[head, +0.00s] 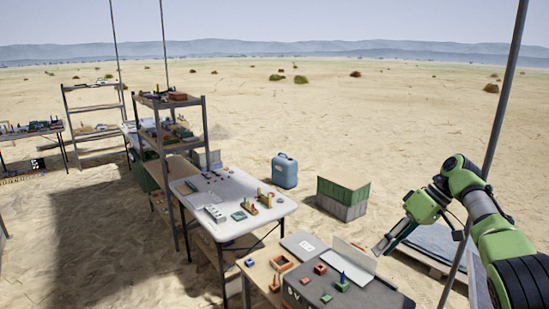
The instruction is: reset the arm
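My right arm comes in from the right edge, green and dark grey. It is bent, and its gripper (382,245) points down and to the left. The gripper appears just past the right end of the near dark-topped table (375,297), close to a laptop-like grey panel (352,256). I see nothing held in it, but the fingers are too small to show whether they are open or shut. My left arm and gripper are not in view.
A white table (262,219) with small objects stands left of centre, beside a shelf rack (205,135). A blue jerrycan (285,170) and a green-and-grey crate (342,190) stand on the sand. A thin pole (500,105) rises near my arm. Open sand lies beyond.

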